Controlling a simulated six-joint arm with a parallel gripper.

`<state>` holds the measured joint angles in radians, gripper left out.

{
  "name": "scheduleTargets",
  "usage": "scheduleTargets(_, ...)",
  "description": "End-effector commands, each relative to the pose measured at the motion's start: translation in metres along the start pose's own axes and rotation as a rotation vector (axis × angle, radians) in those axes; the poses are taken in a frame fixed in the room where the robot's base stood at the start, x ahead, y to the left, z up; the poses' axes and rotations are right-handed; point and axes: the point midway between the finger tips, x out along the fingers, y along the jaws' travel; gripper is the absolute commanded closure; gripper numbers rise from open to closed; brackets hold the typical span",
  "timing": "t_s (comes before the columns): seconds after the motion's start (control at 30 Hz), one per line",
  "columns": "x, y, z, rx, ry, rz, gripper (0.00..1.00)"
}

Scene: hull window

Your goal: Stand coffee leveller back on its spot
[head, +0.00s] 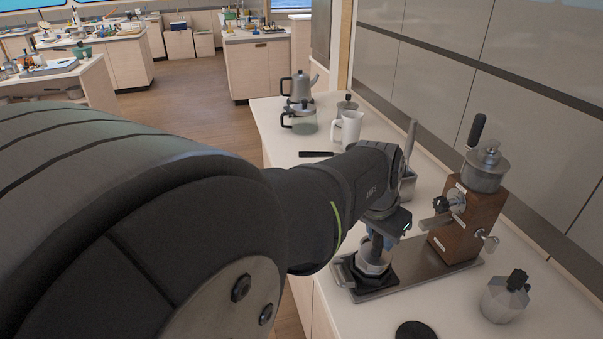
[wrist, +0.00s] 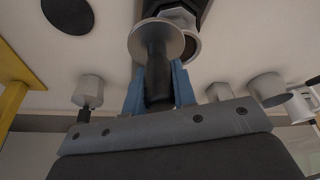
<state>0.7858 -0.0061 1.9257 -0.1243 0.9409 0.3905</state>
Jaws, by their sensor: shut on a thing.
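The coffee leveller has a dark handle (wrist: 158,75) and a round silver disc (wrist: 155,40) in the wrist view. My gripper (wrist: 157,88) has blue fingers shut on the handle, one on each side. In the head view my gripper (head: 377,243) is low over a metal cup (head: 374,262) on a black base, at the left end of the grinder's tray. The leveller is mostly hidden there. In the wrist view the disc overlaps the cup's rim (wrist: 192,47); I cannot tell whether they touch. A flat black disc (head: 415,331) lies bare on the counter at the front.
A wooden grinder (head: 466,222) with a metal hopper stands right of my gripper on a metal tray (head: 410,282). A moka pot (head: 505,297) stands at the right. A white jug (head: 348,130) and kettles (head: 299,88) stand farther back. The counter between black disc and moka pot is clear.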

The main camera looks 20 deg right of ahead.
Motion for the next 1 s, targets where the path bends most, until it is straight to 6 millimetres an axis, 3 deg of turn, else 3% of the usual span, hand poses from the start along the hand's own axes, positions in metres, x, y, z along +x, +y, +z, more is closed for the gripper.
scheduleTargets(0.6,0.014,0.132,0.025,0.058,-0.002,0.017,1.0)
scheduleTargets(0.8,0.015,0.15,0.033,0.06,0.001,0.018,1.0)
scheduleTargets(1.0,0.016,0.154,0.034,0.059,0.002,0.019,1.0)
